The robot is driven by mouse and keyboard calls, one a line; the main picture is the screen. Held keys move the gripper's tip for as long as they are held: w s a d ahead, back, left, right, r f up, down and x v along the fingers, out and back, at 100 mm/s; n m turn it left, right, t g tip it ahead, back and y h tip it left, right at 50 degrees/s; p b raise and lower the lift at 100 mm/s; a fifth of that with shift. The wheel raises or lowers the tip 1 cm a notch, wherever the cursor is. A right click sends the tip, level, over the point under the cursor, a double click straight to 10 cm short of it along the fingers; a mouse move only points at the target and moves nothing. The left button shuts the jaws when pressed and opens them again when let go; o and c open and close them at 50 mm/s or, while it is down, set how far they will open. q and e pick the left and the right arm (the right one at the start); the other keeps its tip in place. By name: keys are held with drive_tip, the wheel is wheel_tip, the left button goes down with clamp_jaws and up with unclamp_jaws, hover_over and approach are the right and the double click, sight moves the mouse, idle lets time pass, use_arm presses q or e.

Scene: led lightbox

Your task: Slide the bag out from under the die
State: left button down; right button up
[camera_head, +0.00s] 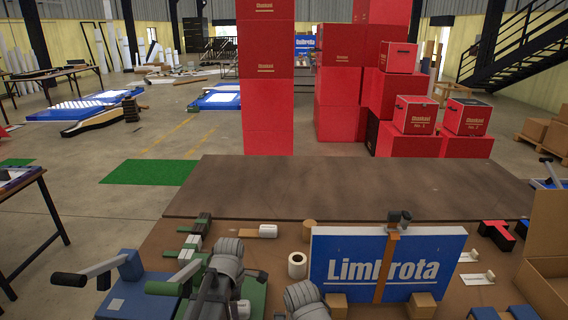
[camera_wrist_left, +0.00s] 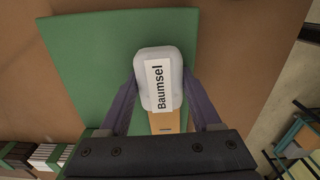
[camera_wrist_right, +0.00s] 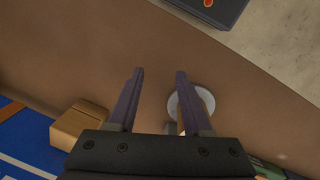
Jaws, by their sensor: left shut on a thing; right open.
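A pale grey-white bag (camera_wrist_left: 174,57) with a white "Baumsel" label is between the fingers of my left gripper (camera_wrist_left: 160,80), which is shut on it over a green mat (camera_wrist_left: 80,60). An orange-tan piece (camera_wrist_left: 163,122) shows at the bag's near end, between the fingers. I cannot tell whether it is fixed to the bag. In the head view a small white object, perhaps the bag (camera_head: 243,309), shows beside my left arm on the green mat (camera_head: 257,298). I cannot pick out a die for certain. My right gripper (camera_wrist_right: 159,72) is open and empty.
A white roll (camera_head: 297,265) stands on the brown table (camera_head: 190,238); a pale round thing (camera_wrist_right: 190,105) is by my right finger. A blue sign (camera_head: 345,262) stands on the right, with wooden blocks (camera_head: 422,304) at its foot. An open cardboard box (camera_head: 545,290) is far right.

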sight(247, 305)
use_arm(q)
drive_tip(key=shift+d, duration=1.5)
unclamp_jaws()
wheel_tip(247, 305, up, 8)
drive_tip(key=p, duration=0.8)
drive_tip(key=shift+f, duration=0.1)
use_arm(e)
wheel_tip(247, 305, up, 8)
use_arm(q)
drive_tip(key=shift+s+f, duration=0.1)
drive_tip(key=shift+s, duration=0.05)
use_arm(e)
drive_tip(key=shift+s+f, duration=0.1)
drive_tip(key=shift+f, duration=0.05)
